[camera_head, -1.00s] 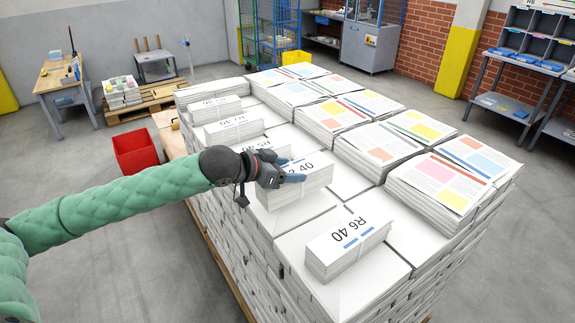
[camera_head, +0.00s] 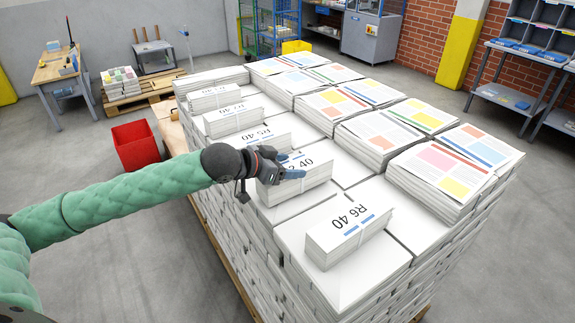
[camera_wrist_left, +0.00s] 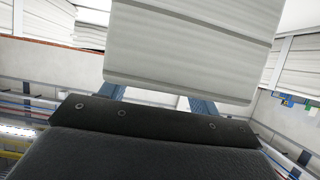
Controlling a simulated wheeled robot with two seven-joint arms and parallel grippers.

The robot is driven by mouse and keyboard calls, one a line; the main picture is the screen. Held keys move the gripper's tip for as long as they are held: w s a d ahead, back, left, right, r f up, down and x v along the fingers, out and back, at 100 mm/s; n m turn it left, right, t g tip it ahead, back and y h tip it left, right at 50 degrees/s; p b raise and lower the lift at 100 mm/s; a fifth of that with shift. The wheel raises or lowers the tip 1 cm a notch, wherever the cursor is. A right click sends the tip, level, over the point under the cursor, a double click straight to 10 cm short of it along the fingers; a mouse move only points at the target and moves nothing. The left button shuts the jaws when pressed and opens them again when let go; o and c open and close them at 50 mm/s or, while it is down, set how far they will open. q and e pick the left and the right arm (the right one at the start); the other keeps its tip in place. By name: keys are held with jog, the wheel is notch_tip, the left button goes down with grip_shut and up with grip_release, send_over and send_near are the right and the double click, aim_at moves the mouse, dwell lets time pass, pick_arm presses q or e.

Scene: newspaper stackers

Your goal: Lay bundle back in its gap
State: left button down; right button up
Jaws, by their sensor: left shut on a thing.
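My left gripper (camera_head: 290,166) is shut on a white strapped newspaper bundle (camera_head: 300,188), gripping it across its top. Its label is partly covered by the fingers; "40" can be read. The bundle is over the near row of the large stack, between the R5 bundle (camera_head: 262,140) and the R6 40 bundle (camera_head: 345,232). I cannot tell whether its underside touches the stack top. In the left wrist view the bundle (camera_wrist_left: 195,45) shows between the blue fingers. My right gripper is not in view.
Several more labelled bundles, such as one further back (camera_head: 233,116), lie along the same row. Printed newspaper piles (camera_head: 440,178) stand to the right. A red bin (camera_head: 135,145) is on the floor at left.

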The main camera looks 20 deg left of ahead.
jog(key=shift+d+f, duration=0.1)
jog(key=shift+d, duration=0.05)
pick_arm(q)
jog(key=shift+f, duration=0.35)
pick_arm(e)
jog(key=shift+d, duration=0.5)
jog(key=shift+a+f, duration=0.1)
